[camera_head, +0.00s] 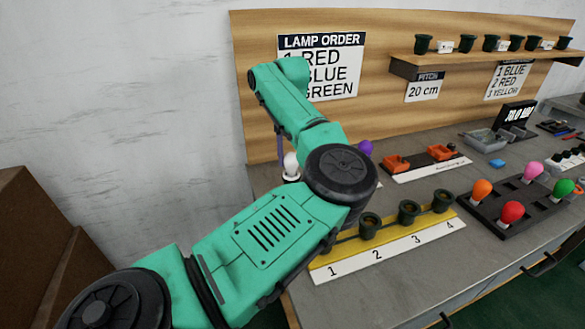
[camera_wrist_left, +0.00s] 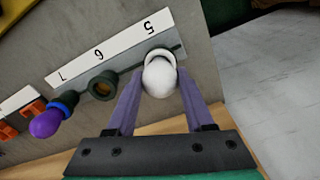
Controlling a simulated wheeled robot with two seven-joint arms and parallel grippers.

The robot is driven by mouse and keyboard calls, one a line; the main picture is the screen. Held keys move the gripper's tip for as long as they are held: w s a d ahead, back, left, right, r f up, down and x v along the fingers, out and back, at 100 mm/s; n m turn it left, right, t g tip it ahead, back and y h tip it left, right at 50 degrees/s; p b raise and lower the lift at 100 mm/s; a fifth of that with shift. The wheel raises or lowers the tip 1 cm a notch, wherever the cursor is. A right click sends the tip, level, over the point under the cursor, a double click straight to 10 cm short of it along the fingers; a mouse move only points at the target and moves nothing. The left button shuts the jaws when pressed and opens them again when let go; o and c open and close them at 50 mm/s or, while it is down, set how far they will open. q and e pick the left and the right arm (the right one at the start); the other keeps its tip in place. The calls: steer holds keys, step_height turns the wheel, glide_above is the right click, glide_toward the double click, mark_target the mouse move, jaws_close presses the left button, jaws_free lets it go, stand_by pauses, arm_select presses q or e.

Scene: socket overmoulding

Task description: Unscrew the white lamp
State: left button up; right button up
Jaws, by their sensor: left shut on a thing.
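The white lamp (camera_wrist_left: 160,78) stands at the position marked 5 on a grey strip in the left wrist view, with a pale ring around its base. In the head view the white lamp (camera_head: 291,162) shows partly, behind my left arm. My left gripper (camera_wrist_left: 159,88) is shut on the white lamp, with one purple finger on each side of the bulb. Its fingers also show in the head view (camera_head: 282,146), coming down from above. The socket under the bulb is mostly hidden. My right gripper is in neither view.
An empty dark socket (camera_wrist_left: 102,86) stands at position 6, and a purple lamp (camera_wrist_left: 45,123) at position 7. A yellow strip (camera_head: 390,231) with dark sockets lies in front. A black tray (camera_head: 493,220) holds coloured lamps. The wooden back panel (camera_head: 380,80) rises close behind.

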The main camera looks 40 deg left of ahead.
arm_select(q)
steer(key=n, duration=0.2)
steer(key=shift+n, duration=0.4)
steer(key=o, duration=1.2)
steer(key=shift+o, duration=0.2)
